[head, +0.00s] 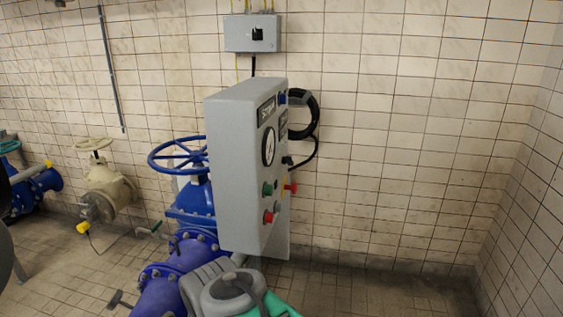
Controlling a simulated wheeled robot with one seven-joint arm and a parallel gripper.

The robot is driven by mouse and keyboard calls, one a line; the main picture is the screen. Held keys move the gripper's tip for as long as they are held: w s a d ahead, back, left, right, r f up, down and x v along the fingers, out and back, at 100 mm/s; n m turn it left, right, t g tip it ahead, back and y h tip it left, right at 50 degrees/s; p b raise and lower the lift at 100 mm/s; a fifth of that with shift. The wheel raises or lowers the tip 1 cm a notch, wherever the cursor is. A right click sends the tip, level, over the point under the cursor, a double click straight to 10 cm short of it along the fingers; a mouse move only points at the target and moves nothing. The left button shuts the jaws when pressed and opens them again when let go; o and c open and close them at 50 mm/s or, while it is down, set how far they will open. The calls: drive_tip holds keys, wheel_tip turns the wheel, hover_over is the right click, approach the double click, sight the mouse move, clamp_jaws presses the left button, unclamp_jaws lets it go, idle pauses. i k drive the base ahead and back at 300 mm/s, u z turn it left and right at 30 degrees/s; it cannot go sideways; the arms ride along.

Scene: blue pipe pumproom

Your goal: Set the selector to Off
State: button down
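A grey control box (232,165) stands in the middle, its front face turned to the right and seen at a steep angle. That face bears a round gauge (269,146), a green button (267,189), a red button (268,217) and a blue part (282,97). A small black part (287,160) sticks out at its right edge; I cannot tell whether it is the selector. A smaller grey wall box (238,34) above has a black rotary switch (257,34). Labels and switch positions are too small to read.
Blue pipework (180,270) with a blue handwheel (178,155) stands left of the control box. A beige valve (108,190) stands farther left. A coiled black cable (312,115) hangs behind. The floor at right (380,292) is clear.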

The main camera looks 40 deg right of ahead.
sight(287, 160)
drive_tip(key=u, duration=2.75)
drive_tip(key=k, duration=2.35)
drive_tip(key=z, duration=0.95)
